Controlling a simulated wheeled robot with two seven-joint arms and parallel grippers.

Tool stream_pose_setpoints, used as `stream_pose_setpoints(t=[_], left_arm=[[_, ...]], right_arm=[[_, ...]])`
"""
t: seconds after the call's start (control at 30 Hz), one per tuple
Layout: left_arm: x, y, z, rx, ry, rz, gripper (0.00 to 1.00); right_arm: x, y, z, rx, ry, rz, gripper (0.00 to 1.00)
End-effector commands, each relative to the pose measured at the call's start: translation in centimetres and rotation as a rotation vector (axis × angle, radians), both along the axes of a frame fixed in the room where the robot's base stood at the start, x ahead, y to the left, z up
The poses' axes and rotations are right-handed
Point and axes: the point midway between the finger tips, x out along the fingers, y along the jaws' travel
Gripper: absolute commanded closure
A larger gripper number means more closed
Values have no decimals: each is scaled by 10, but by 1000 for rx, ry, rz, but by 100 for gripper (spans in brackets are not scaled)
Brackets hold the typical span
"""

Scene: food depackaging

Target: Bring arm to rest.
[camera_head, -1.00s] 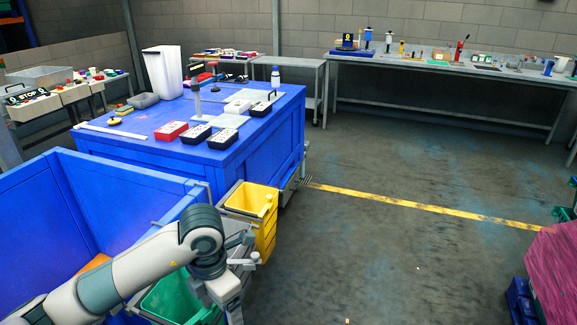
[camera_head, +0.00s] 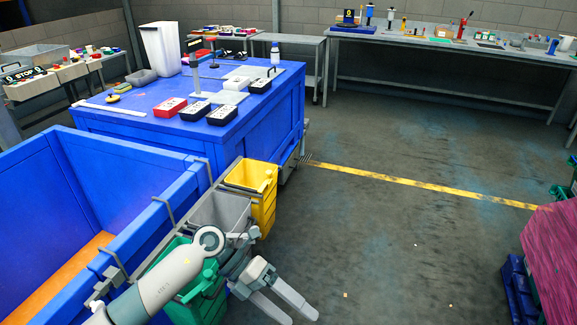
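My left arm comes in from the bottom left, over the bins. My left gripper (camera_head: 300,316) is in the lower middle of the head view, in front of the grey bin. Its two fingers are spread apart with nothing visible between them, and it hangs over the floor side of the bins. My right gripper is not in view.
Beside the large blue crate (camera_head: 120,160) hang a yellow bin (camera_head: 262,190), a grey bin (camera_head: 215,212) and a green bin (camera_head: 205,300). A blue table (camera_head: 155,122) behind carries black boxes, a red box (camera_head: 170,107) and a white container (camera_head: 162,50). The floor (camera_head: 380,235) to the right is mostly clear.

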Motion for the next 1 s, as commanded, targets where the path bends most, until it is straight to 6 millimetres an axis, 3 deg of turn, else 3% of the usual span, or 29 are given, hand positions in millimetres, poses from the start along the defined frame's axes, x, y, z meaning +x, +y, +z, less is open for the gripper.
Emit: stream_pose_setpoints(t=[0.1,0.2,0.33,0.5,0.63,0.77,1.0], left_arm=[[21,-27,-15,-250,219,236,23],[54,-29,-36,-425,389,485,23],[96,-4,-88,-577,588,837,23],[118,43,-169,-642,766,1205,23],[113,79,-233,-643,873,1441,23],[94,114,-296,-614,964,1657,23],[28,169,-401,-507,1112,2010,23]], right_arm=[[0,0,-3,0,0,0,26],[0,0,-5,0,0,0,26],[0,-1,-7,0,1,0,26],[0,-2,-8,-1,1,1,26],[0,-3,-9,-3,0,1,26],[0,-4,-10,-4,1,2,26],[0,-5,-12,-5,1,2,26]])
